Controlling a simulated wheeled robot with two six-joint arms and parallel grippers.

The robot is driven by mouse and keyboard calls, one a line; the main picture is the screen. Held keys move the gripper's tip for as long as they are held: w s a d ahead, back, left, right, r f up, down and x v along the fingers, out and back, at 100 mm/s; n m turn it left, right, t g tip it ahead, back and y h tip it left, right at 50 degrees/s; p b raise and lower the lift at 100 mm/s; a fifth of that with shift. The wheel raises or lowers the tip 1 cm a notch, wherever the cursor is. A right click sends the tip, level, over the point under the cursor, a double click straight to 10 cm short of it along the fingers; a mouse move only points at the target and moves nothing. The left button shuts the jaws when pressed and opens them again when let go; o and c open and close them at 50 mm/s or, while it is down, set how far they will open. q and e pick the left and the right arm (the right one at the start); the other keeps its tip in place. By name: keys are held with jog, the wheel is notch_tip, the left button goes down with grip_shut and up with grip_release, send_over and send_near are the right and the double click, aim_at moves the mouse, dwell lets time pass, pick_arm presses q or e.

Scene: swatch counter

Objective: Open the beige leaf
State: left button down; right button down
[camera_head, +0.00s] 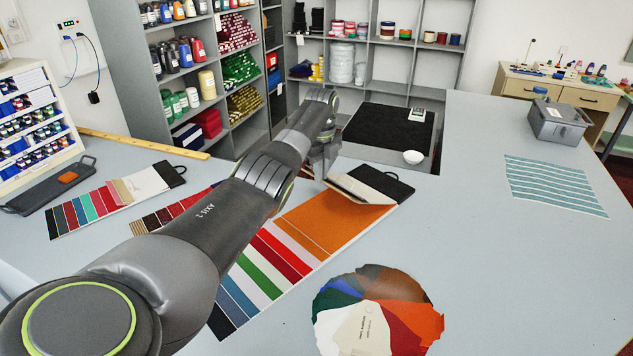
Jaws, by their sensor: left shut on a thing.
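The beige leaf (362,190) is at the far end of a long striped swatch card, next to its black end (388,180). The leaf is tilted up off the card, with a curved shaded underside above the orange field (325,222). My left gripper (322,168) is at the leaf's left edge and is shut on it. My left arm crosses the picture from the lower left and hides part of this card and of a second card. My right gripper is out of view.
Two more striped cards (98,204) (165,217) lie to the left, near a dark tray (48,187). A round colour fan (375,312) lies in front. The counter's right side is mostly clear around a blue striped cloth (552,184).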

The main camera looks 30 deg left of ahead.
pick_arm(q)
jog(key=shift+w+d+r, duration=0.2)
jog(key=shift+w+r, duration=0.4)
jog(key=shift+r, duration=0.05)
jog(key=shift+b, duration=0.3)
